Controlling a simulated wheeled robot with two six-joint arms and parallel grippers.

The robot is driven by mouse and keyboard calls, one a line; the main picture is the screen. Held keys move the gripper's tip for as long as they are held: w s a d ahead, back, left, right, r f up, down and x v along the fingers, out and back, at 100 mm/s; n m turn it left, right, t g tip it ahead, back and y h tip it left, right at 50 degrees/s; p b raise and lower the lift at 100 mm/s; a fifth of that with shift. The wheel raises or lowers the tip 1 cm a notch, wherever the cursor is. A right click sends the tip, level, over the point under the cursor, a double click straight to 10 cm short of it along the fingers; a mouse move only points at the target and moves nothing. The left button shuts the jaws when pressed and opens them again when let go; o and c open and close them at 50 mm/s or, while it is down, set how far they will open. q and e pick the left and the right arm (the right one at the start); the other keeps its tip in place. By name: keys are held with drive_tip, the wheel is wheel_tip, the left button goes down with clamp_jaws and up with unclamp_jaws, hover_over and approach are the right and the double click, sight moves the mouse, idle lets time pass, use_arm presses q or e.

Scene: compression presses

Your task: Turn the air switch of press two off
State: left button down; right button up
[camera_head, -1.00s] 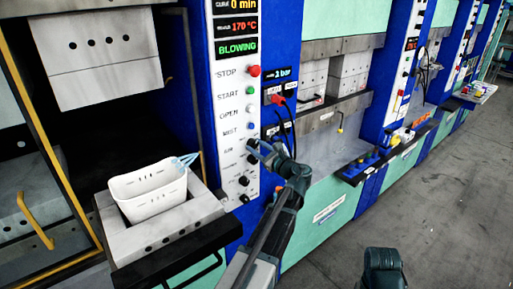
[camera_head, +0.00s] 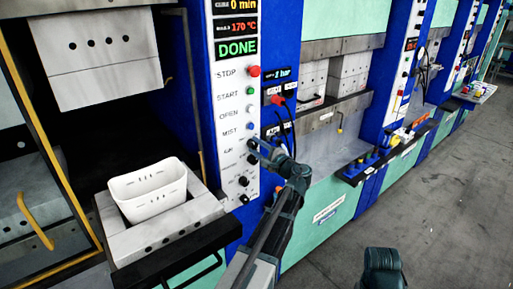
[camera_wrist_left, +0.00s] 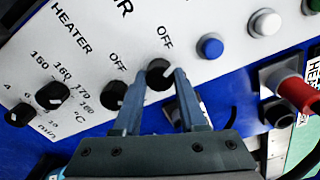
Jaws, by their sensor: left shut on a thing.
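The press's control panel (camera_head: 232,125) shows a column of buttons and black knobs, with a green DONE on its display (camera_head: 236,47). In the left wrist view, the air switch (camera_wrist_left: 158,73) is the black knob closest to the blue button, with the word OFF beside it. My left gripper (camera_head: 262,150) is at the panel in the head view. In the wrist view its two fingers (camera_wrist_left: 158,85) are shut on the air switch, one on each side. The heater switch (camera_wrist_left: 113,95) is beside it, free.
A white basket (camera_head: 148,190) sits on the grey lower mould (camera_head: 185,222) of the open press. A red hose plug (camera_wrist_left: 292,92) sits beside the panel. More presses line up to the right, and the grey floor (camera_head: 440,210) is clear.

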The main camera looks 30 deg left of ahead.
use_arm(q)
drive_tip(key=shift+n, duration=0.6)
drive_tip(key=shift+c, duration=2.3)
unclamp_jaws()
drive_tip(key=shift+d, duration=0.1)
drive_tip(key=v, duration=1.3)
drive_tip(key=shift+s+d, duration=0.25)
drive_tip(key=shift+d, duration=0.05)
